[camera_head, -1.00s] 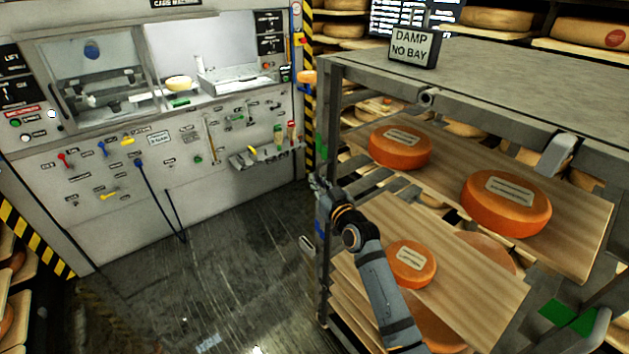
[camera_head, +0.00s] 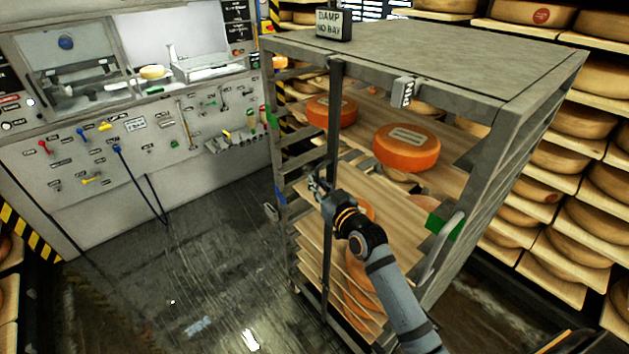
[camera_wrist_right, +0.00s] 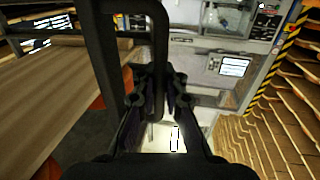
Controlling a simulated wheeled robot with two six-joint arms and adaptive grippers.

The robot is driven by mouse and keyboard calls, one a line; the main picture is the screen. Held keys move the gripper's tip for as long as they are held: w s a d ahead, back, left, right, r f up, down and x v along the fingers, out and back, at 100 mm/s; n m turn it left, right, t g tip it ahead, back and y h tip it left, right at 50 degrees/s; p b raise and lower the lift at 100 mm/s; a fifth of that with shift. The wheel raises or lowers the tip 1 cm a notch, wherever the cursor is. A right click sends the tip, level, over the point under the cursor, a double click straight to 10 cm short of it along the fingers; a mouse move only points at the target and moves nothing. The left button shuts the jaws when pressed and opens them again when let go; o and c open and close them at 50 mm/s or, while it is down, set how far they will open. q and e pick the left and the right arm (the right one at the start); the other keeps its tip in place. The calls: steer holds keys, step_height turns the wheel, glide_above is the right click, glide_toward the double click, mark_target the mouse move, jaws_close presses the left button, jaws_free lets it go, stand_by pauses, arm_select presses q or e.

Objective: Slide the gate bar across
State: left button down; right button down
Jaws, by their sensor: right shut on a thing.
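The gate bar (camera_head: 333,120) is a thin dark upright bar on the front of a grey rack (camera_head: 470,65). It stands to the right of the rack's left post, about midway between that post and a small labelled block (camera_head: 405,92) on the top rail. My right gripper (camera_head: 318,188) is at the bar, around mid-height, and is shut on it. In the right wrist view, the gripper's fingers (camera_wrist_right: 160,98) are close together at a dark loop-shaped handle (camera_wrist_right: 162,35). The exact contact is dark and partly hidden. My left gripper is in neither view.
Orange cheese wheels (camera_head: 407,147) lie on wooden boards inside the rack, behind the bar. A sign (camera_head: 333,24) stands on the rack top. A control panel (camera_head: 110,150) stands at the left. Clear dark floor (camera_head: 190,260) lies between. Shelves of cheese (camera_head: 575,160) line the right.

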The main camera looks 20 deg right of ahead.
steer(key=shift+f, duration=0.25)
steer(key=c, duration=1.8)
jaws_free()
steer(key=shift+s, duration=0.1)
steer(key=shift+c, duration=0.2)
steer(key=o, duration=0.4)
steer(key=shift+s+d+r, duration=0.15)
steer(key=shift+s+r, duration=0.05)
steer(key=shift+s, duration=0.15)
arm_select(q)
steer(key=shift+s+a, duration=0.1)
arm_select(e)
steer(key=shift+w, duration=0.1)
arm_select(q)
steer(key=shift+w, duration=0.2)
arm_select(e)
steer(key=s+d, duration=0.1)
steer(key=s, duration=0.6)
steer(key=shift+s, duration=0.2)
